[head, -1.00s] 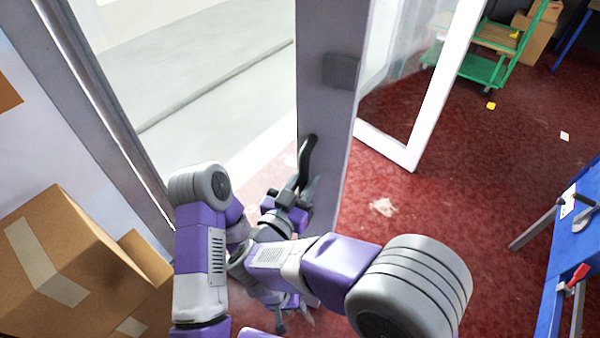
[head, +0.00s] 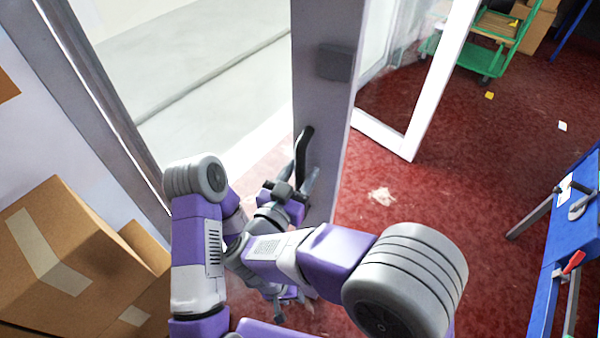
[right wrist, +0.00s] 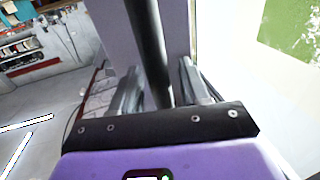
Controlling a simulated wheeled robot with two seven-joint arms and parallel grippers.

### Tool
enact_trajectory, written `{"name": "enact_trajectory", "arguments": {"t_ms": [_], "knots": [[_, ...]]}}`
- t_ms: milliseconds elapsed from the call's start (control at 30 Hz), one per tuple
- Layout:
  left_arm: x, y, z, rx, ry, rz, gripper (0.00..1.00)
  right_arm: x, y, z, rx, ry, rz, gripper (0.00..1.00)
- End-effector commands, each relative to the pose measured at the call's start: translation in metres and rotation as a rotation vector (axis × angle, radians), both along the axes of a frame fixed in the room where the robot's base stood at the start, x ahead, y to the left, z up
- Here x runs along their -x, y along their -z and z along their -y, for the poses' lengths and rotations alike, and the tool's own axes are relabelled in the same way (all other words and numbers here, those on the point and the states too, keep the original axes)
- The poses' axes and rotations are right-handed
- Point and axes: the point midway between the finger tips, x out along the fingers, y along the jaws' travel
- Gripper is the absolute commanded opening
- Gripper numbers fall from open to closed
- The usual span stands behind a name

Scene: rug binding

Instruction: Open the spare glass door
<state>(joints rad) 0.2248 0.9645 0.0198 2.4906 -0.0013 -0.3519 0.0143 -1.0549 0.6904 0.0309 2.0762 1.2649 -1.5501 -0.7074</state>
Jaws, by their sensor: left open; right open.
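A grey door frame post (head: 322,120) stands in the middle of the head view, with a dark block on it. A black upright bar handle (head: 302,148) is on its left face. My right gripper (head: 305,185) is at the lower part of the handle. In the right wrist view, the handle (right wrist: 148,45) passes between the two open fingers of my right gripper (right wrist: 160,85), with a gap visible beside it. My left gripper (head: 278,310) is low, below my right arm and away from the handle; it is partly hidden and holds nothing visible.
A white-framed glass panel (head: 408,145) stands behind the post on red carpet. Cardboard boxes (head: 100,225) are at the lower left, beside a grey jamb. A blue table (head: 565,235) with clamps is at the right. A green cart (head: 485,62) is far back. Carpet between is mostly clear.

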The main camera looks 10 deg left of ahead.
Motion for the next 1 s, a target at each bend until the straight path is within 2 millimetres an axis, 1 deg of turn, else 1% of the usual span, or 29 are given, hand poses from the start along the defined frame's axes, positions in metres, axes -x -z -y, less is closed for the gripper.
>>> {"name": "enact_trajectory", "arguments": {"t_ms": [167, 400, 500, 600, 700, 1000], "knots": [[0.000, -0.007, 0.000, 0.000, 0.000, 0.000, 0.43, 0.000, -0.022, 0.000, -0.005, 0.001, 0.002, 0.45], [0.000, -0.020, 0.000, 0.000, 0.000, 0.000, 0.43, 0.000, -0.070, 0.000, -0.005, 0.000, 0.003, 0.45], [0.000, -0.024, 0.000, 0.000, 0.000, 0.000, 0.43, 0.000, -0.086, 0.000, -0.004, 0.000, 0.003, 0.45], [0.000, -0.026, 0.000, 0.000, 0.000, 0.000, 0.43, 0.000, -0.095, 0.000, -0.003, 0.000, 0.002, 0.45], [0.000, -0.027, 0.000, 0.000, 0.000, 0.000, 0.43, 0.000, -0.099, 0.000, -0.002, 0.000, 0.000, 0.45], [0.000, -0.026, 0.000, 0.000, 0.000, 0.000, 0.43, 0.000, -0.100, 0.000, -0.002, 0.000, 0.000, 0.45]]}}
